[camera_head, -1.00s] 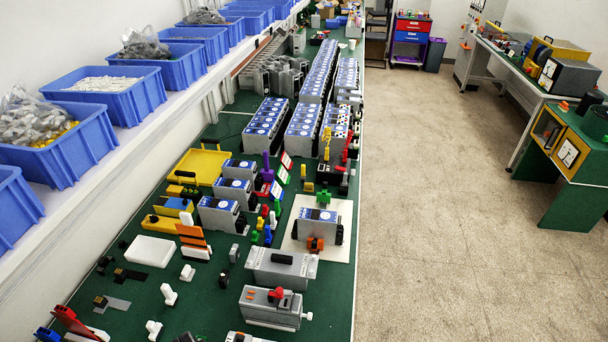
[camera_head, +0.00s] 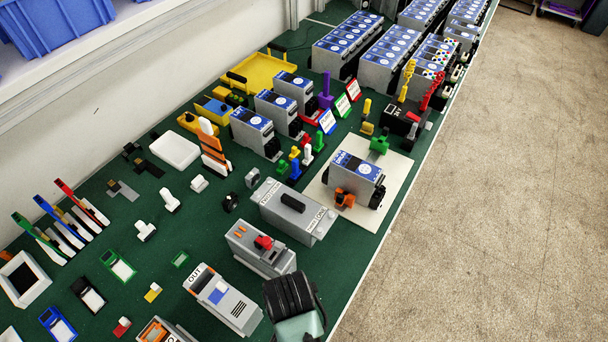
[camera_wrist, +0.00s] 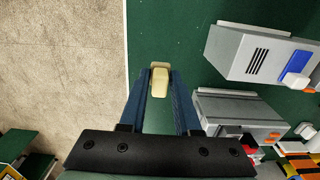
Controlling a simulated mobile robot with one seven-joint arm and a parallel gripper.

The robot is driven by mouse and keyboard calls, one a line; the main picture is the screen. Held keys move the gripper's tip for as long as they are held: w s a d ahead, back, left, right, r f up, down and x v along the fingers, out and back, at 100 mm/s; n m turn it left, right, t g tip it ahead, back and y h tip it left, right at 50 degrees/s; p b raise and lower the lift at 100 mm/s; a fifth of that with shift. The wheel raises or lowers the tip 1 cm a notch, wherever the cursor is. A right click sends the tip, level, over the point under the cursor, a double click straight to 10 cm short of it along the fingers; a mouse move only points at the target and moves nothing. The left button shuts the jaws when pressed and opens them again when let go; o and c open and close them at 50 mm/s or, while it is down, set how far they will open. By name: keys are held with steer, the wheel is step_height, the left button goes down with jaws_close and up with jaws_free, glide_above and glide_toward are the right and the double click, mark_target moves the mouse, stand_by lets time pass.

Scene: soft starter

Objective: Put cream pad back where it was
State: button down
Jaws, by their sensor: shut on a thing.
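In the wrist view my gripper (camera_wrist: 160,90) is shut on a small cream pad (camera_wrist: 160,82), held between the tips of its two blue fingers. The pad is over the green table top, close to the table's edge on the left of that view. How high it is above the table I cannot tell. In the head view a dark part of my arm shows at the bottom, by the table's right edge; the fingertips and the pad are hidden there.
A grey OUT unit (camera_head: 222,300) and a grey unit with a red knob (camera_head: 262,248) stand near my arm. A blue-topped module (camera_head: 355,178) stands on a cream board (camera_head: 397,180). Several small coloured parts crowd the left. Bare floor lies right of the table.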

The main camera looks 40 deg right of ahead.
step_height(320, 180, down, 4)
steer(key=shift+a+f, duration=0.15)
steer(key=shift+f+p, duration=0.3)
steer(key=shift+f, duration=2.25)
steer(key=shift+f, duration=0.1)
steer(key=c, duration=0.6)
jaws_free()
step_height(320, 180, up, 12)
steer(key=shift+r, duration=0.15)
